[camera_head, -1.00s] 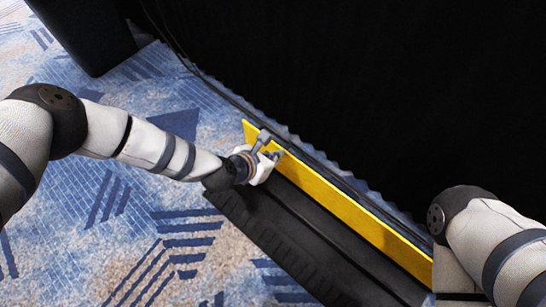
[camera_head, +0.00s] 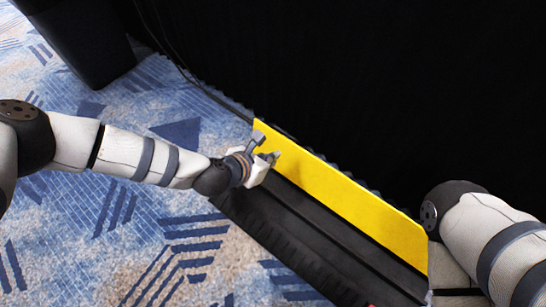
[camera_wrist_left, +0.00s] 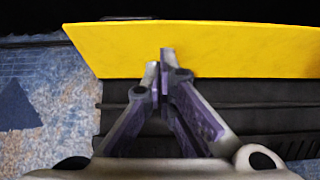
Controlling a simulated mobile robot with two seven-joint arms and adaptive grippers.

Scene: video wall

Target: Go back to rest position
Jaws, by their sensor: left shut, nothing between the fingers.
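My left gripper (camera_head: 268,150) is shut and empty, close to the left end of a yellow panel (camera_head: 340,195). In the left wrist view its two fingers (camera_wrist_left: 164,68) meet at the tips, with the yellow panel (camera_wrist_left: 230,45) just beyond them. I cannot tell whether the tips touch the panel. The yellow panel stands along a black ribbed cable ramp (camera_head: 300,235) on the floor. My right arm shows at the lower right, but its gripper is out of view.
A dark curtain or wall (camera_head: 350,80) fills the back. A black bin-like object (camera_head: 85,45) stands at the upper left. Blue patterned carpet (camera_head: 90,220) lies open on the left. A small red patch shows at the bottom edge.

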